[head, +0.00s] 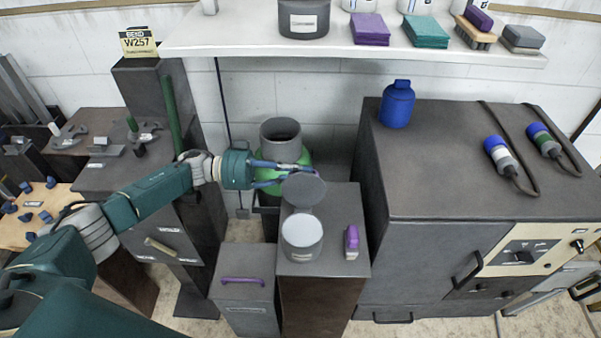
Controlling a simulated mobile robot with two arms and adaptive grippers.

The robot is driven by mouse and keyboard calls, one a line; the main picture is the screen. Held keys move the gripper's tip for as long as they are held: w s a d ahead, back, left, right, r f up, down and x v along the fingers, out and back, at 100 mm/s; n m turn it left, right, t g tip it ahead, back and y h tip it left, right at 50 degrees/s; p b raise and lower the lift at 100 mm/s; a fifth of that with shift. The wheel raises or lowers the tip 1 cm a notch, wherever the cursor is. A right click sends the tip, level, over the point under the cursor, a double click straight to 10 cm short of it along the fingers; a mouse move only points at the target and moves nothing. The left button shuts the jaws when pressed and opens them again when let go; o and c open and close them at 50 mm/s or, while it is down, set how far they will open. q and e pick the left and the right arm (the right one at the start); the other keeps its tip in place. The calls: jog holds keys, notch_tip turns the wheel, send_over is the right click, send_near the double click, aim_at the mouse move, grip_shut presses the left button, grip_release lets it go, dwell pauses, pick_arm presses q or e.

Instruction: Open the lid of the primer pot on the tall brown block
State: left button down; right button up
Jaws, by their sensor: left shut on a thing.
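The tall brown block (318,308), with a dark grey top, stands in the lower middle of the head view. The primer pot (302,252) is a small round grey pot on that top, with a pale round upper face showing. Its dark grey disc lid (304,192) is raised behind the pot, tilted up from it. My left gripper (312,177) reaches in from the left and is shut on the lid at its far edge. The exact contact of the fingertips is partly hidden by the lid. My right gripper is not in view.
A purple-and-white item (351,242) stands right of the pot. A green container with a grey neck (281,130) is behind my gripper. A lower grey box with a purple handle (243,282) is at left. A large grey cabinet (440,170) is at right, and a shelf (350,52) hangs above.

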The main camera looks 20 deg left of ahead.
pick_arm(q)
jog(key=shift+w+r, duration=0.15)
jog(key=shift+r, duration=0.05)
jog(key=c, duration=1.9)
grip_release()
jog(key=shift+d, duration=0.1)
jog(key=shift+o, duration=0.3)
jog(key=shift+d+f, duration=0.1)
jog(key=shift+a+f, duration=0.1)
jog(key=shift+a, duration=0.5)
jog(key=v, duration=0.6)
jog(key=shift+a, duration=0.2)
